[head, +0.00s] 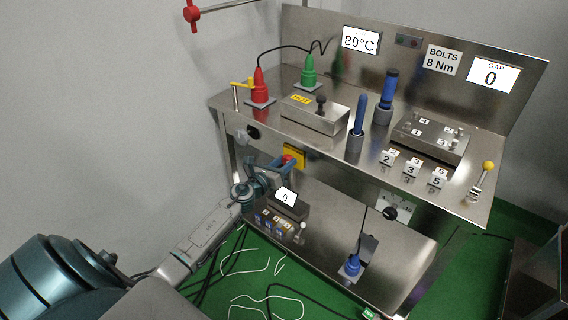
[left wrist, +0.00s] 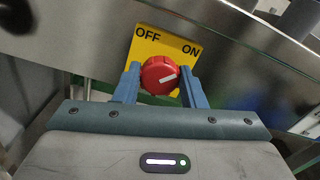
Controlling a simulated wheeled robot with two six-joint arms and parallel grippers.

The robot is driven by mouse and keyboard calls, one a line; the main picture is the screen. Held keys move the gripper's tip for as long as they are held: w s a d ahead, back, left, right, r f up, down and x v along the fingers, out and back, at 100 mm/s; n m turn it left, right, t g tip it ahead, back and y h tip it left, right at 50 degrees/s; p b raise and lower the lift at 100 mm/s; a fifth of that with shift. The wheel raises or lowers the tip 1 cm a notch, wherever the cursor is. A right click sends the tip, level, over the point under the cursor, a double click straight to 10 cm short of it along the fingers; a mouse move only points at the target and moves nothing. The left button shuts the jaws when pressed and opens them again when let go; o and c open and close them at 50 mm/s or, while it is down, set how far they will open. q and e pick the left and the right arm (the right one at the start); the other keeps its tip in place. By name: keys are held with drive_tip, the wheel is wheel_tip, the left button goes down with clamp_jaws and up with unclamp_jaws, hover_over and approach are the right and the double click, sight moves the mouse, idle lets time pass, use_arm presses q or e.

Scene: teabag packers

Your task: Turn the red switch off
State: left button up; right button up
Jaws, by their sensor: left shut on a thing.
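The red switch (left wrist: 160,72) is a round knob on a yellow plate (left wrist: 140,48) marked OFF on the left and ON on the right. Its white mark lies on the right side of the knob, slanting up to the right, on the ON side. My left gripper (left wrist: 158,82) is shut on the knob, with one blue finger on each side. In the head view the yellow plate (head: 299,154) sits on the bench's front, and my left gripper (head: 284,164) reaches it from the left, partly hiding the red switch (head: 288,158). My right gripper is not in view.
The steel bench top (head: 330,152) above holds red (head: 259,88) and green (head: 308,72) plugs, a box and blue-handled tools. The lower shelf (head: 330,235) holds a small counter display (head: 285,196). White cords lie on the green floor.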

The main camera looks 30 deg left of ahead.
use_arm(q)
drive_tip(key=shift+n, duration=0.4)
drive_tip(key=shift+n+p, duration=0.4)
drive_tip(key=shift+n, duration=1)
drive_tip(key=n+p, duration=0.1)
drive_tip(key=n, duration=0.1)
drive_tip(key=shift+a+n, duration=0.1)
drive_tip(key=shift+n, duration=0.3)
drive_tip(key=n+p, duration=0.2)
drive_tip(key=n, duration=0.3)
drive_tip(key=n+p, duration=0.2)
drive_tip(key=n, duration=0.3)
drive_tip(key=shift+f+n, duration=0.2)
drive_tip(key=shift+n, duration=0.1)
drive_tip(key=shift+f+n+p, duration=0.1)
drive_tip(key=shift+n+p, duration=0.3)
drive_tip(key=shift+n, duration=0.1)
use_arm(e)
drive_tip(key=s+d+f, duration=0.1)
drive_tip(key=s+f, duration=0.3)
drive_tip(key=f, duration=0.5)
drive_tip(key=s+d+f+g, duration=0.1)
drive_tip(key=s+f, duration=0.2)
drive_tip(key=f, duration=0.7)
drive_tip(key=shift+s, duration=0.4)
use_arm(q)
drive_tip(key=o, duration=1)
